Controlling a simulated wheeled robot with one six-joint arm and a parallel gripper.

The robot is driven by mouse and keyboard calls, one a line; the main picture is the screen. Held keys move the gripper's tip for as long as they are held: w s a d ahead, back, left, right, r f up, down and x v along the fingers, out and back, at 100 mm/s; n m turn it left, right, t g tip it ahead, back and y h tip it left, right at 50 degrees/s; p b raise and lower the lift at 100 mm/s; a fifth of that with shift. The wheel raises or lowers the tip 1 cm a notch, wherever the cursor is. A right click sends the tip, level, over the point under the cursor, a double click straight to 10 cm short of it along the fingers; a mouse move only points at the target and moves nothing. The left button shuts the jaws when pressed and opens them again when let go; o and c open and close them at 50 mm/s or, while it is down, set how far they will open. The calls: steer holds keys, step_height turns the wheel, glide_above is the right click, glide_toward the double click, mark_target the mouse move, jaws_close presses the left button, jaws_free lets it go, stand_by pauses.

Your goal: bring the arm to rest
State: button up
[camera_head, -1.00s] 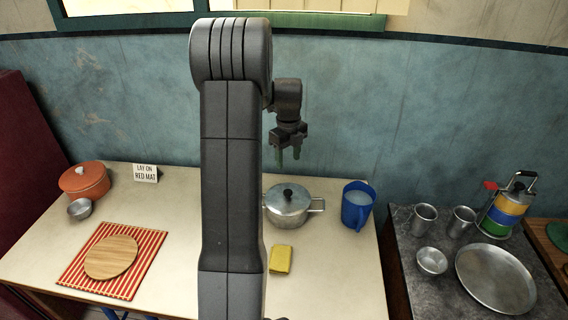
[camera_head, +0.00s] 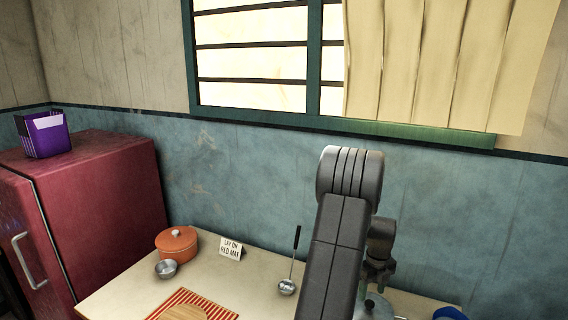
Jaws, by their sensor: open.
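My arm rises from the bottom of the view and bends over at its top joint. My gripper (camera_head: 377,286) hangs down on the right of the arm, pointing at the counter, with its jaws open and nothing seen between them. It appears in front of the metal pot (camera_head: 376,305), which is mostly hidden by the gripper, the arm and the bottom edge of the view. The fingertips are hard to make out against the pot.
The cream counter (camera_head: 130,290) holds an orange pot (camera_head: 177,244), a small metal bowl (camera_head: 166,269), a sign (camera_head: 230,248), a ladle (camera_head: 288,285), a striped mat (camera_head: 222,312) with a wooden board (camera_head: 183,313), and a blue jug (camera_head: 449,313). A red fridge (camera_head: 100,200) stands left.

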mark_target(370, 302)
step_height(370, 302, down, 5)
steer(key=shift+r+p, duration=0.15)
steer(key=shift+p, duration=0.15)
steer(key=shift+r, duration=0.3)
steer(key=shift+f, duration=0.1)
